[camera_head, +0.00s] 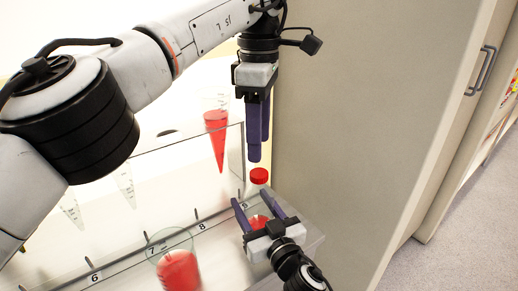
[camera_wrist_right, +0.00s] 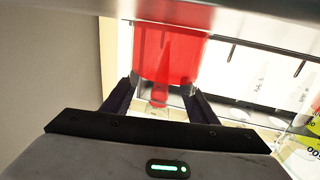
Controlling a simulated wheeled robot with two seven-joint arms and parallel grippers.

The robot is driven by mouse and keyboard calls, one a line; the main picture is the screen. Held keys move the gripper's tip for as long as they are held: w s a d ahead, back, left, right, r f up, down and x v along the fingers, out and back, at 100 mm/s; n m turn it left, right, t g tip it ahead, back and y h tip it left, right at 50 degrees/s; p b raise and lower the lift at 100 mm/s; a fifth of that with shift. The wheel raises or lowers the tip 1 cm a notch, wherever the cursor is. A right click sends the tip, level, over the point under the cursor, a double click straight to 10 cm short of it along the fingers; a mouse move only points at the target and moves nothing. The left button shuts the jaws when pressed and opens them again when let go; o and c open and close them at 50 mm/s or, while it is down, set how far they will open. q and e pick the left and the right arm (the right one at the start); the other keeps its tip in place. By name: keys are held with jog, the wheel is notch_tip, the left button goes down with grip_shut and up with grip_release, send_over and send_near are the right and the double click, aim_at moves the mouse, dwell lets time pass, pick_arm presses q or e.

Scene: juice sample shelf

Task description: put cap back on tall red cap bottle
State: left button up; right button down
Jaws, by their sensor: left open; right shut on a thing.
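A red cap (camera_head: 259,175) shows just below the tips of my left gripper (camera_head: 255,158). That gripper points straight down, open and empty, with a small gap to the cap. My right gripper (camera_head: 260,211) is shut on a clear bottle with red contents (camera_head: 258,222) in the head view. In the right wrist view the red contents (camera_wrist_right: 172,55) show between the fingers. The bottle's neck is hard to make out, so I cannot tell whether the cap sits on it or behind it.
A clear vessel of red liquid (camera_head: 179,270) stands left of my right gripper, near label 7. A red-filled conical tube (camera_head: 217,140) hangs in the clear rack behind, with empty tubes (camera_head: 126,186) further left. A beige cabinet wall (camera_head: 350,110) stands close on the right.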

aim_at(259, 208)
pick_arm(q)
jog(key=shift+r, duration=0.3)
pick_arm(e)
jog(key=c, duration=0.6)
grip_release()
jog(key=shift+c, duration=0.2)
pick_arm(q)
jog(key=shift+r+p, duration=0.45)
pick_arm(e)
jog(key=v, duration=1)
jog(key=shift+s, duration=0.15)
jog(key=shift+r, duration=0.1)
